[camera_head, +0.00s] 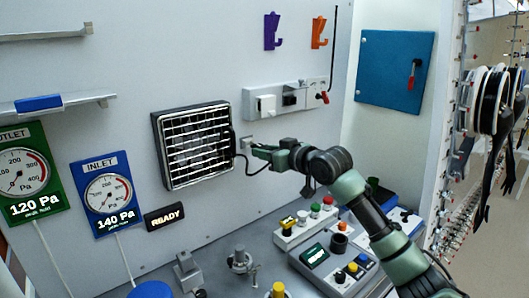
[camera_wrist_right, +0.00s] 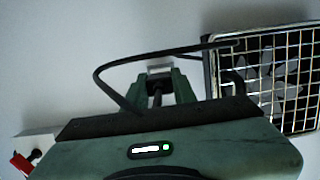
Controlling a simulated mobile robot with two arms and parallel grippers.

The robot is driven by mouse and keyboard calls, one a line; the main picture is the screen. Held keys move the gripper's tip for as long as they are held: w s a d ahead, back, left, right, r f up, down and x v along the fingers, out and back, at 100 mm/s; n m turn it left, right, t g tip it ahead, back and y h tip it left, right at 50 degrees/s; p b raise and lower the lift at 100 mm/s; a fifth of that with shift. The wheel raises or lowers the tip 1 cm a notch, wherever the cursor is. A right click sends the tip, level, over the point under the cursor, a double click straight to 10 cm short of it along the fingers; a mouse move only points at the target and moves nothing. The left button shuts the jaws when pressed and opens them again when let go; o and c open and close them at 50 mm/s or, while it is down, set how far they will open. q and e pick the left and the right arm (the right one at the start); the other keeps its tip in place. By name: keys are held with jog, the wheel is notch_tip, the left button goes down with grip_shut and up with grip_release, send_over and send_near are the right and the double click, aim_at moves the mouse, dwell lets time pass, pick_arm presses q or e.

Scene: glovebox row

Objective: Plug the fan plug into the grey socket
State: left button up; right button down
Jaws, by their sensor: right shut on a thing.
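My right gripper (camera_head: 258,150) is at the back wall, just right of the fan (camera_head: 195,145). In the right wrist view its two green fingers (camera_wrist_right: 157,93) are shut on a small dark plug (camera_wrist_right: 156,90). A black cable (camera_wrist_right: 103,82) loops from the gripper area to the fan. A small light-grey block, seemingly the grey socket (camera_head: 246,142), is on the wall at the fingertips; it also shows beyond them in the wrist view (camera_wrist_right: 159,68). I cannot tell whether the plug touches it or is inside. My left gripper is not in view.
A wall strip (camera_head: 253,92) with white and black outlets and a red lever is above the gripper. Purple (camera_head: 271,31) and orange hooks (camera_head: 319,32) hang higher. A button panel (camera_head: 304,226) and fittings stand on the bench below. A blue door (camera_head: 394,70) is at right.

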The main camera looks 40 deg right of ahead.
jog(key=shift+s, duration=0.1)
jog(key=shift+s+d+f, duration=0.1)
jog(key=shift+s, duration=0.3)
jog(key=shift+f+b+v, duration=0.2)
jog(key=shift+b+v, duration=0.25)
jog(key=shift+v, duration=0.55)
jog(key=shift+f+b+v, duration=0.15)
jog(key=shift+b+v, duration=0.3)
jog(key=shift+v, duration=0.5)
jog(key=shift+r, duration=0.15)
jog(key=s+d+r+p, duration=0.3)
jog(key=d+r+p, duration=0.5)
jog(key=d+r, duration=0.3)
jog(key=d, duration=0.2)
jog(key=shift+d+r, duration=0.2)
jog(key=shift+d, duration=0.2)
jog(key=shift+s, duration=0.15)
